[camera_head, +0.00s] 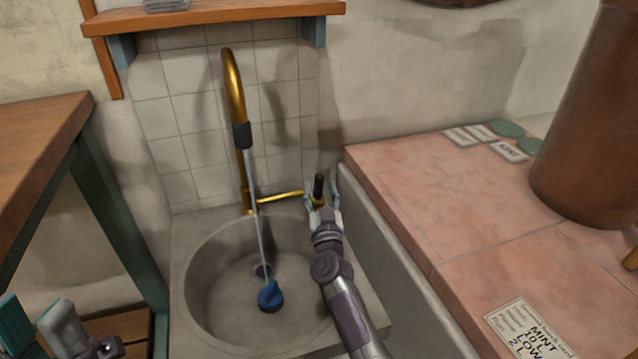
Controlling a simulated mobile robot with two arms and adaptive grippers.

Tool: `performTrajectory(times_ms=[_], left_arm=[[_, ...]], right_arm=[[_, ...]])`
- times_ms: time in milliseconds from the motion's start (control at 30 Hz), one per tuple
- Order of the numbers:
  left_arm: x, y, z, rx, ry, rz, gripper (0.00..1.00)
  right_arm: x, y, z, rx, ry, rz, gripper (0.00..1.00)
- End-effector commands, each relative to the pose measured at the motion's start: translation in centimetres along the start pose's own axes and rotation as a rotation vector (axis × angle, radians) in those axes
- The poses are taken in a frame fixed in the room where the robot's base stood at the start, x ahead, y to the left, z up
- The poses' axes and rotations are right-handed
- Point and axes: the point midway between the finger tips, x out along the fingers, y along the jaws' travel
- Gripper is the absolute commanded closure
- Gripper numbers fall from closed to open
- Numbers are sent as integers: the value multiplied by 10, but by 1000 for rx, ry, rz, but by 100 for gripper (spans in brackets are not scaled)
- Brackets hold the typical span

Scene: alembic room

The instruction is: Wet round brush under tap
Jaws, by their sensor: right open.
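The gold tap (234,88) with a black nozzle arches over the round grey sink basin (215,300). A thin, pale, straight line that looks like running water (256,215) drops from the nozzle to the round brush (270,297). The brush shows as a small blue head on the basin floor, near the drain. Contact with the handle is unclear. My left gripper (38,323) is at the lower left corner, partly cut off, fingers apart and apparently empty.
A pink tiled counter (430,200) on the right carries a brown vessel (590,120), green discs and labels. A wooden table (40,130) stands on the left. A wooden shelf (220,14) hangs above the tap.

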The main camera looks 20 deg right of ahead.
Motion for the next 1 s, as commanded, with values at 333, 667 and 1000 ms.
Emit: performTrajectory(times_ms=[333, 667, 1000], left_arm=[[0, 0, 0, 0, 0, 0, 60], [0, 0, 0, 0, 0, 0, 60], [0, 0, 0, 0, 0, 0, 60]], right_arm=[[-43, 0, 1, 0, -1, 0, 49], [-45, 0, -1, 0, 3, 0, 49], [-112, 26, -114, 29, 358, 13, 49]])
